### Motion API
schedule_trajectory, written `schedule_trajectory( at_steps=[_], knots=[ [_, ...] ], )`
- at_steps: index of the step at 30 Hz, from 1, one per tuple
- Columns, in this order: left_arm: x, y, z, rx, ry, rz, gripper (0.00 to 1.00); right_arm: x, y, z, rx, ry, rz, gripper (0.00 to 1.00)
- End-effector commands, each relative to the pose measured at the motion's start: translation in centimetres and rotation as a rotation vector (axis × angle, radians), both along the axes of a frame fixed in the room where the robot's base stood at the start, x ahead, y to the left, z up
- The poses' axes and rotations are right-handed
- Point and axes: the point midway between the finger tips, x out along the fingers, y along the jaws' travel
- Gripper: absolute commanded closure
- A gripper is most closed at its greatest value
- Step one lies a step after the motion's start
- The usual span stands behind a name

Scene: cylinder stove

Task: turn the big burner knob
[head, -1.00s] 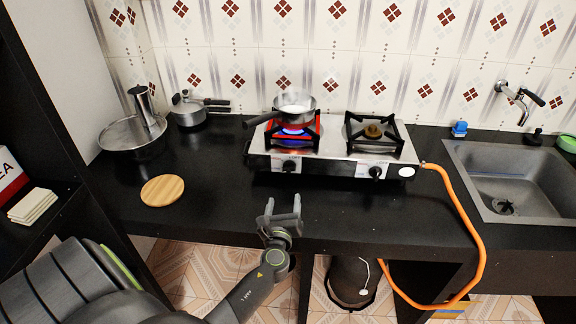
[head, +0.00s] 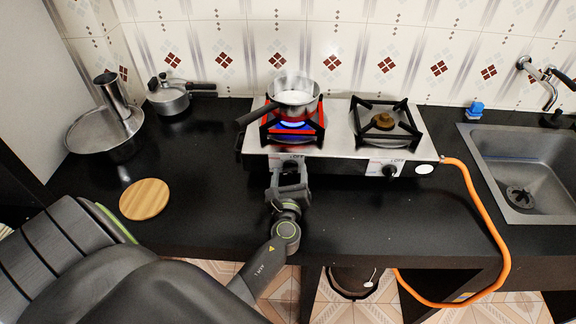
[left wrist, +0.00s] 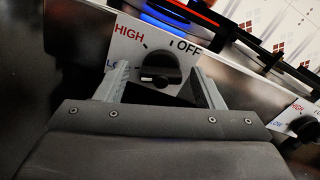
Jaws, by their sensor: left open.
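The two-burner stove (head: 340,140) stands on the black counter. Its left burner glows red with a blue flame (head: 294,126) under a small pan. The left knob (left wrist: 160,68) is black, on a white plate marked HIGH, LO and OFF in the left wrist view. My left gripper (head: 288,165) is open at the stove's front. Its fingers (left wrist: 163,85) lie to either side of the knob, apart from it as far as I can see. The right knob (head: 390,171) also shows in the left wrist view (left wrist: 303,125). My right gripper is not in view.
The pan (head: 293,96) has its handle pointing left. A round wooden board (head: 145,199), a pressure cooker (head: 168,100) and a wide metal pan (head: 105,133) are on the left. An orange hose (head: 487,215) curves down beside the sink (head: 525,170). Bare counter lies before the stove.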

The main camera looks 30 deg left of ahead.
Motion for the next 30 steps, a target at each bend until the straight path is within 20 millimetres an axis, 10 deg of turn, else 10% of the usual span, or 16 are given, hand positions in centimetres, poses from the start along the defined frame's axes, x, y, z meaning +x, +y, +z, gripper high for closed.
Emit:
schedule_trajectory(
  at_steps=[9, 20, 30],
  knots=[
    [0.0, -0.1, 0.0, 0.000, 0.000, 0.001, 0.38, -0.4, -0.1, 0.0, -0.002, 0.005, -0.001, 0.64],
    [0.0, -0.1, 0.0, 0.000, 0.000, 0.000, 0.83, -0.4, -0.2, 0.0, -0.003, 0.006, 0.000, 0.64],
    [0.0, 0.0, -0.2, -0.161, -0.101, 0.001, 0.83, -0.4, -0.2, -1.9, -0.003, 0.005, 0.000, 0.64]
  ],
)
